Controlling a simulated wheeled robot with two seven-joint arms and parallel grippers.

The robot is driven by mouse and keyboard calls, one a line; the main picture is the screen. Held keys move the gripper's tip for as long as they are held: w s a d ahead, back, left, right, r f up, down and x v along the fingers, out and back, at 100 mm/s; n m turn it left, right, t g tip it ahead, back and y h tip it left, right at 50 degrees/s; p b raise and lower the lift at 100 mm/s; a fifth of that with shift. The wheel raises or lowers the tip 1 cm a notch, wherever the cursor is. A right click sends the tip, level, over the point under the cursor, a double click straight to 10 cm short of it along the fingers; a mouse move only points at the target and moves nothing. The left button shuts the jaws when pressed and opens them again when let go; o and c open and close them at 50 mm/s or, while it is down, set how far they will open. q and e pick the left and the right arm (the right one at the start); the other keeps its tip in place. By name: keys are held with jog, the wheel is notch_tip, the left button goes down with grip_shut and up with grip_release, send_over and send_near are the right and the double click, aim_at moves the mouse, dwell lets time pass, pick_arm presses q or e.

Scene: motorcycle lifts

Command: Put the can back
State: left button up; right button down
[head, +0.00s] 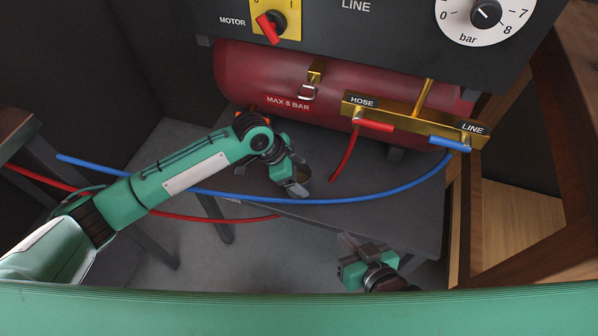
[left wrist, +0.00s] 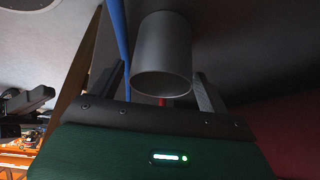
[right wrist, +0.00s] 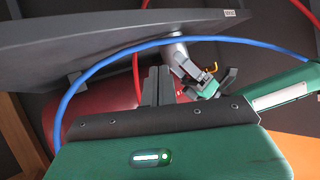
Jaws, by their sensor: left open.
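The can is a plain grey cylinder, seen in the left wrist view (left wrist: 163,58) with its near end facing the camera. My left gripper (head: 297,185) is open, with one finger on each side of the can. I cannot tell whether either finger touches it. In the right wrist view the can (right wrist: 176,48) appears to stand on the dark bench top (right wrist: 90,45), beside my left gripper (right wrist: 207,80). In the head view my left gripper mostly hides it. My right gripper (head: 358,246) is near the bench's front edge, its fingers together and empty (right wrist: 158,84).
A red tank (head: 290,85) lies at the back of the bench (head: 390,215) under a black panel (head: 375,30). A blue hose (head: 340,201) crosses the bench close to my left gripper. A wooden frame (head: 545,235) stands right.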

pick_arm(q)
jog(key=shift+r, duration=0.3)
jog(key=p+v, duration=0.2)
jog(key=v, duration=0.9)
jog(key=s+d+f+n+t+h, duration=0.1)
jog(key=s+d+f+n+t, duration=0.15)
jog(key=s, duration=0.25)
jog(key=s+d+f+n+t+h, duration=0.1)
jog(key=s+d+f+n+h, duration=0.15)
jog(key=s, duration=0.25)
jog(key=s+a+f+n+t+y, duration=0.2)
jog(key=s+a+n+y, duration=0.1)
jog(key=a, duration=0.4)
jog(key=s+a+f+n+t+y, duration=0.2)
jog(key=s+a+n+y, duration=0.1)
jog(key=s+a+n, duration=0.3)
jog(key=shift+s+a, duration=0.2)
jog(key=shift+a, duration=0.45)
pick_arm(e)
jog(key=d+g, duration=0.1)
jog(key=s+d+g+h, duration=0.1)
jog(key=d, duration=0.1)
jog(key=d+g+h, duration=0.1)
jog(key=shift+s+d+f, duration=0.1)
jog(key=shift+s+d, duration=0.1)
jog(key=shift+s, duration=0.05)
pick_arm(q)
jog(key=shift+p, duration=0.3)
pick_arm(e)
jog(key=shift+w, duration=0.1)
